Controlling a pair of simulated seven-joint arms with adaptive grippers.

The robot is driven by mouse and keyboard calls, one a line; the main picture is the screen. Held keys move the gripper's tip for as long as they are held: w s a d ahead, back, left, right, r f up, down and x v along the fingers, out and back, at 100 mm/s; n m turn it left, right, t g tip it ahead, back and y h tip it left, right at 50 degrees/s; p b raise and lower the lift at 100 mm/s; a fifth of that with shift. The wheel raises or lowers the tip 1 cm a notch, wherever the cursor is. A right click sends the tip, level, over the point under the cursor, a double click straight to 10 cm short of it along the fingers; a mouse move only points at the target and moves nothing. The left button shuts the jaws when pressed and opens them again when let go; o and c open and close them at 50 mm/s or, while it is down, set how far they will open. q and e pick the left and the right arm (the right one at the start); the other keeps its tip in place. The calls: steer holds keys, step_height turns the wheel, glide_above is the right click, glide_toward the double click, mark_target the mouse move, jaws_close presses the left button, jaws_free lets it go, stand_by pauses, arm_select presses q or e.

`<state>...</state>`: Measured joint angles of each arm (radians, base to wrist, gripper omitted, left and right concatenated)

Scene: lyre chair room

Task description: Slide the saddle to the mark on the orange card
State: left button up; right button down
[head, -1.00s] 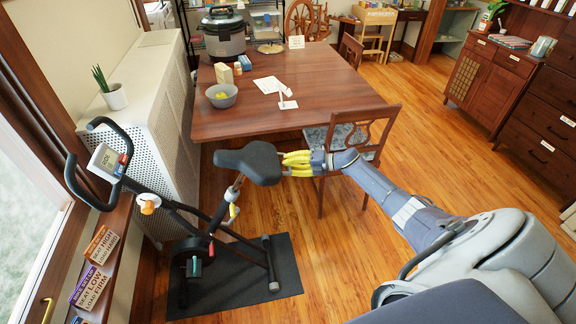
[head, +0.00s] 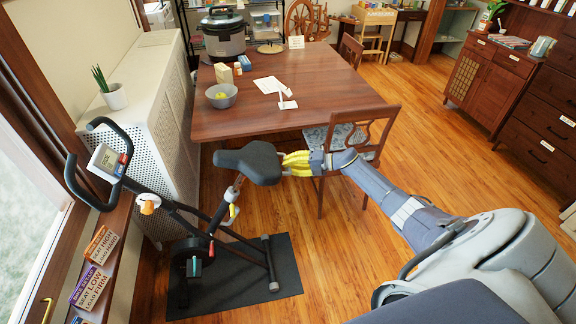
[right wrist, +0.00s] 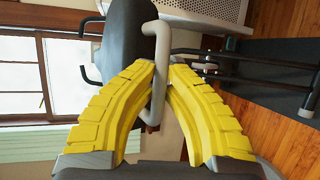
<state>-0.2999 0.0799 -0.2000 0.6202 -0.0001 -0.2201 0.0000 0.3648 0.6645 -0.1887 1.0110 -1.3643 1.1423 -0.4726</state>
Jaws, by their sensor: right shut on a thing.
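The black saddle (head: 250,162) sits on its post on the exercise bike and also shows in the right wrist view (right wrist: 128,40). My right gripper (head: 284,163) has yellow fingers at the saddle's right end in the head view. In the right wrist view, my right gripper (right wrist: 160,75) is shut on a grey bar loop (right wrist: 157,92) beside the saddle. An orange-brown card (head: 100,243) stands on the sill at the left, with small lettering. The mark on the seat parts is too small to make out. My left gripper is not in view.
The bike stands on a black mat (head: 230,303). A wooden table (head: 310,85) and a chair (head: 365,125) are behind my right forearm. A white perforated cabinet (head: 152,75) stands beyond the bike. A purple card (head: 83,285) is below the orange one.

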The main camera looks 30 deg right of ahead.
steer(key=shift+r, duration=0.1)
steer(key=shift+d+r, duration=0.1)
steer(key=shift+r, duration=0.2)
steer(key=c, duration=1.7)
jaws_free()
steer(key=v, duration=1.2)
steer(key=shift+f, duration=0.1)
